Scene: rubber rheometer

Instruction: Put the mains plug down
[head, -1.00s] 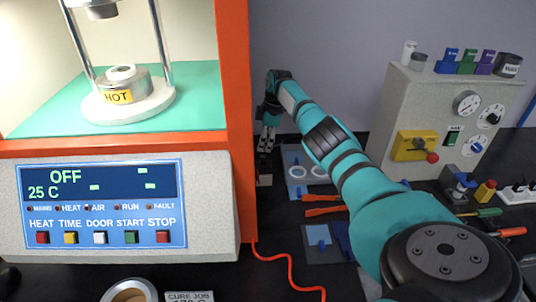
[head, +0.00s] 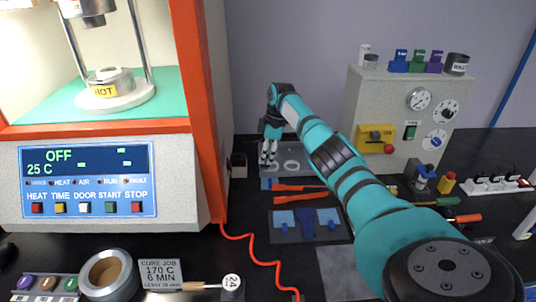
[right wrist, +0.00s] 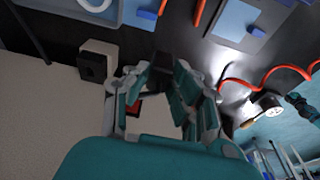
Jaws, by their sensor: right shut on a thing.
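My right gripper (head: 268,163) points down behind the rheometer's right side, over the left end of a pale blue tray. In the right wrist view its fingers (right wrist: 165,78) are shut on a small dark block (right wrist: 162,66), which looks like the mains plug. Its shape is mostly hidden by the fingers, and I cannot tell whether it touches the surface below. A small box with a dark face (head: 238,166) stands left of the gripper, apart from it; it also shows in the right wrist view (right wrist: 93,66). My left gripper is not in view.
The rheometer (head: 90,190) reads OFF, 25 C. Orange-handled tools (head: 300,197) and a dark mat (head: 278,236) lie nearer. A red lead (head: 262,262) curls across the bench. A grey gauge panel (head: 380,105) stands right.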

